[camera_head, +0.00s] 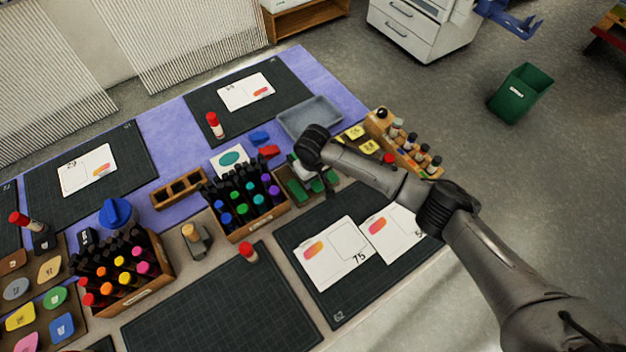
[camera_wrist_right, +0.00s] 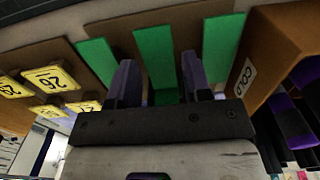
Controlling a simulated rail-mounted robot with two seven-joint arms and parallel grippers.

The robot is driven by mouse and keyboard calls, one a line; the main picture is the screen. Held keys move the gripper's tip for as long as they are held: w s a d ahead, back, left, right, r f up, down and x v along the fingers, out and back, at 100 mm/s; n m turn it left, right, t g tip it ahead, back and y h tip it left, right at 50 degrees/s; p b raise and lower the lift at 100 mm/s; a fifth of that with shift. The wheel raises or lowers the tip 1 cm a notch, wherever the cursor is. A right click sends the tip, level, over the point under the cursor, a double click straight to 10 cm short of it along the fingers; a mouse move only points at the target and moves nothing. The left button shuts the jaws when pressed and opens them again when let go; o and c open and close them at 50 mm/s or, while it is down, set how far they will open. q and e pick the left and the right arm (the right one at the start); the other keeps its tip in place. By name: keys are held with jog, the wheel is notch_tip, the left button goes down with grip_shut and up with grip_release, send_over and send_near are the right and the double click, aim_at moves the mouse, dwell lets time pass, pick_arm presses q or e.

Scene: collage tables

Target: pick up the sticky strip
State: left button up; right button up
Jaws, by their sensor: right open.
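Green strips lie side by side on a brown board (camera_head: 282,178) right of the marker crate in the head view; one green strip (camera_head: 298,190) shows beside my right gripper (camera_head: 322,186). In the right wrist view, three strips show: left (camera_wrist_right: 98,62), middle (camera_wrist_right: 154,50) and right (camera_wrist_right: 222,42). My right gripper (camera_wrist_right: 158,80) is open, its fingers on either side of the middle strip. I cannot tell whether the fingers touch the strip or the board. Nothing is between the fingers except that strip. My left gripper is not in view.
A crate of dark-bodied markers (camera_head: 264,229) stands close to the strips. Yellow numbered tags (camera_wrist_right: 48,80) lie on the other side. A grey tray (camera_head: 309,118) and a wooden bottle rack (camera_head: 414,147) stand farther back. White cards (camera_head: 328,272) lie on a dark mat in front.

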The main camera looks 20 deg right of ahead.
jog(key=shift+f+p, duration=0.25)
jog(key=shift+p, duration=0.1)
dwell(0.5)
jog(key=c, duration=0.4)
